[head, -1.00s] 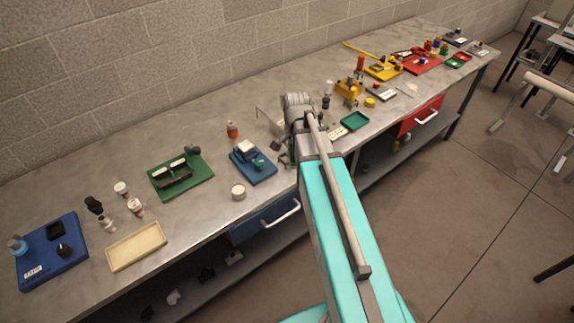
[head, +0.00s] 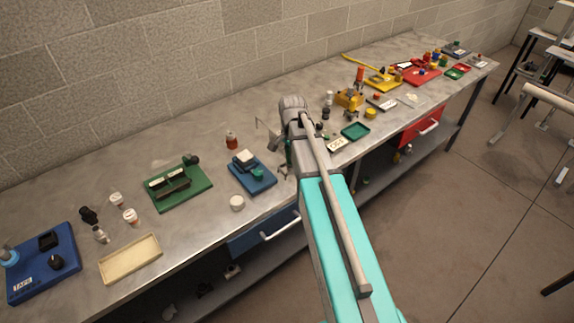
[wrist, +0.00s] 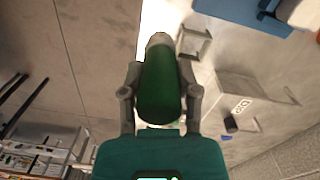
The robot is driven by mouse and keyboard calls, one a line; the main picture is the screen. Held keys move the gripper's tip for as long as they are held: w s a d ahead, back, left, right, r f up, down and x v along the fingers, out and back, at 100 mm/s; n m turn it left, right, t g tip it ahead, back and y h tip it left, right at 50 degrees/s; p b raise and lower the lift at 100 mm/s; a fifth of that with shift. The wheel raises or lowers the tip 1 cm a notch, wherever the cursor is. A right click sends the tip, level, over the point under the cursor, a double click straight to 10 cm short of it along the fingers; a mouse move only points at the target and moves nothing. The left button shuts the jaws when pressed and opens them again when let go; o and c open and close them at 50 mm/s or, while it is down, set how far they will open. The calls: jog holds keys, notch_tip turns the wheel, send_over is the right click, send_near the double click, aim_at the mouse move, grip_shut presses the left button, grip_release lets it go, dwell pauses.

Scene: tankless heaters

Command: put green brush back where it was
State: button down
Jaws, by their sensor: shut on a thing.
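In the wrist view my gripper (wrist: 160,68) is shut on a dark green, rounded cylinder that looks like the green brush (wrist: 158,95). Its grey-beige tip points away from my palm, and the fingers press its two sides. It is held clear of the bench. In the head view my arm hides most of the gripper and the brush, at the bench's front edge near the middle.
The grey bench (head: 100,165) runs along a block wall. Left of my arm are a blue board (head: 268,182), white jar (head: 237,203), red bottle (head: 231,140) and green board (head: 200,194). To the right are a green tray (head: 356,131) and a yellow holder (head: 349,99).

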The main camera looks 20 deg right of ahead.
jog(key=w+d+f+b, duration=0.1)
jog(key=w+f+b, duration=0.4)
jog(key=w+f, duration=0.1)
jog(key=shift+w, duration=0.2)
dwell(0.4)
jog(key=shift+w+d+f+b, duration=0.1)
jog(key=shift+w+f+b, duration=0.4)
jog(key=shift+f+b, duration=0.4)
jog(key=shift+s+f+b, duration=0.15)
jog(key=shift+f+b, duration=0.95)
jog(key=shift+b, duration=0.25)
jog(key=shift+f, duration=0.2)
jog(key=shift+c, duration=1.7)
grip_release()
jog(key=shift+r, duration=0.1)
jog(key=shift+r, duration=0.15)
